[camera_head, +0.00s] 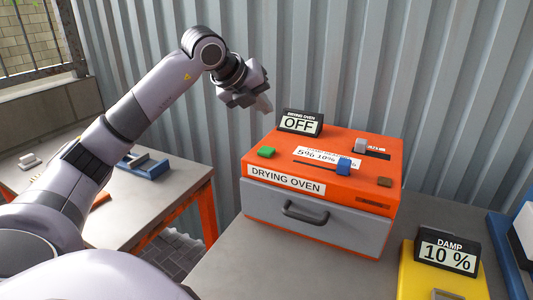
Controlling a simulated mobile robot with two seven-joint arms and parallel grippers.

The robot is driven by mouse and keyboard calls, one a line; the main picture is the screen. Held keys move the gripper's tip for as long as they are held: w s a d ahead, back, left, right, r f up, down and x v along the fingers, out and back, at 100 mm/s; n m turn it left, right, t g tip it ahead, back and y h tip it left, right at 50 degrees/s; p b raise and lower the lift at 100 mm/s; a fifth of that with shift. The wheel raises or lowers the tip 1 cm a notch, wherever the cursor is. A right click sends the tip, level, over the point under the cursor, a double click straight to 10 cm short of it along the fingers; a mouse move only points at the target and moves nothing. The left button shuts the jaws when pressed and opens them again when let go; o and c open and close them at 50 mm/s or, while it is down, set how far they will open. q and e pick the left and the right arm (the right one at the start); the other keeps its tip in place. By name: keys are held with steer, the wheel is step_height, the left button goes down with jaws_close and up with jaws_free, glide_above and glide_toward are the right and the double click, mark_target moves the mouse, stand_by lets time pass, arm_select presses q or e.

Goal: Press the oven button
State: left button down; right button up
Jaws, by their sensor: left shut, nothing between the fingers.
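The orange drying oven (331,191) stands on the grey bench, with a grey front drawer and a dark handle. On its top are a green button (266,152) at the left, a blue slider knob (344,167), a grey block (360,146) and a brown button-like piece (385,182) at the right. The oven's sign (300,123) reads OFF. My left gripper (263,104) is shut and empty, in the air above and behind the oven's left part, clear of the green button. My right gripper is out of view.
A yellow device (420,272) with a sign (447,254) reading DAMP 10 % stands at the front right. A blue item (507,250) is at the right edge. A second table (135,205) with a blue tray (147,168) is at the left. A corrugated wall (420,70) closes the back.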

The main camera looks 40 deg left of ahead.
mark_target(263, 151)
arm_select(q)
step_height(263, 151, down, 8)
steer(key=b, duration=0.6)
steer(key=shift+r, duration=0.25)
stand_by(1.4)
steer(key=shift+f+b, duration=0.35)
steer(key=shift+f, duration=0.05)
steer(key=shift+f+b, duration=0.45)
steer(key=shift+f, duration=0.1)
stand_by(0.6)
steer(key=shift+r, duration=0.15)
steer(key=shift+r+p, duration=0.8)
steer(key=shift+p, duration=0.05)
step_height(263, 151, up, 5)
steer(key=p, duration=0.4)
steer(key=shift+r+p, duration=0.1)
steer(key=shift+p, duration=0.2)
